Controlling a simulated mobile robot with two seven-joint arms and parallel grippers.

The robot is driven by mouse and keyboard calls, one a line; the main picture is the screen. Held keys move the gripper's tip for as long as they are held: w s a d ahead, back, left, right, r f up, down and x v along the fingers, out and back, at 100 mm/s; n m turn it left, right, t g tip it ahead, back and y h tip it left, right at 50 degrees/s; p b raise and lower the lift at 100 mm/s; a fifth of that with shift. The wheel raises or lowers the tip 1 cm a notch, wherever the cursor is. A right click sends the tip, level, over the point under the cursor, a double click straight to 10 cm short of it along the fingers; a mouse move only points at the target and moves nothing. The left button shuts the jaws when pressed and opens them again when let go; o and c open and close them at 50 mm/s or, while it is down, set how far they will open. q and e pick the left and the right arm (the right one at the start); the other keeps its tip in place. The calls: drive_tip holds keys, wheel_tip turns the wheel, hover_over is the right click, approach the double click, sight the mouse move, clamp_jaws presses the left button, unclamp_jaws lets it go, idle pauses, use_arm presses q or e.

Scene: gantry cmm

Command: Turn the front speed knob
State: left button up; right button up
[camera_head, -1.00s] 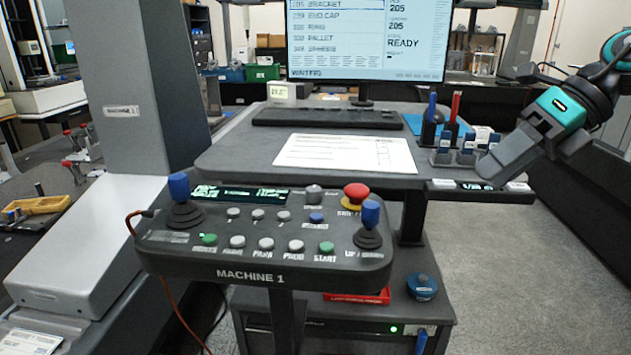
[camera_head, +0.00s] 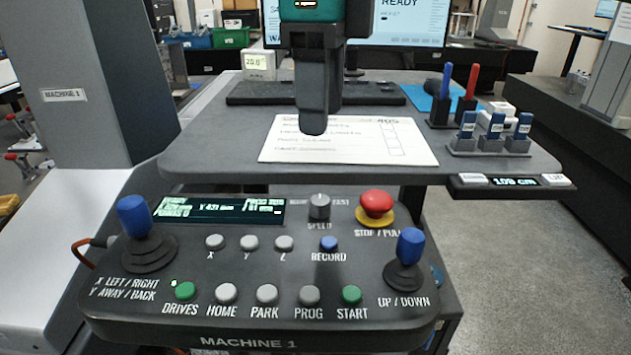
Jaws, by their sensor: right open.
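The speed knob (camera_head: 319,206) is a small grey dial with a light pointer mark on top, labelled SPEED, near the back edge of the control panel (camera_head: 200,327) marked MACHINE 1. Its pointer faces roughly away from me. My right gripper (camera_head: 313,130) hangs pointing down over the desk sheet, above and behind the knob in the picture and apart from it. Its fingers are seen edge-on, with nothing visible between them. My left gripper is out of view.
A red stop button (camera_head: 376,205) sits right of the knob. Blue-topped joysticks stand at the panel's left (camera_head: 134,216) and right (camera_head: 409,247). A blue record button (camera_head: 328,243) lies in front. The desk (camera_head: 210,150) holds a paper sheet (camera_head: 350,150) and keyboard (camera_head: 245,93).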

sight(322, 200)
wheel_tip(322, 200, down, 11)
drive_tip(key=shift+r, duration=0.1)
drive_tip(key=shift+f, duration=0.55)
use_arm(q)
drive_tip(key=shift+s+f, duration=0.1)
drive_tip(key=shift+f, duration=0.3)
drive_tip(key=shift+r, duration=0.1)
use_arm(e)
drive_tip(key=shift+c, duration=0.5)
clamp_jaws()
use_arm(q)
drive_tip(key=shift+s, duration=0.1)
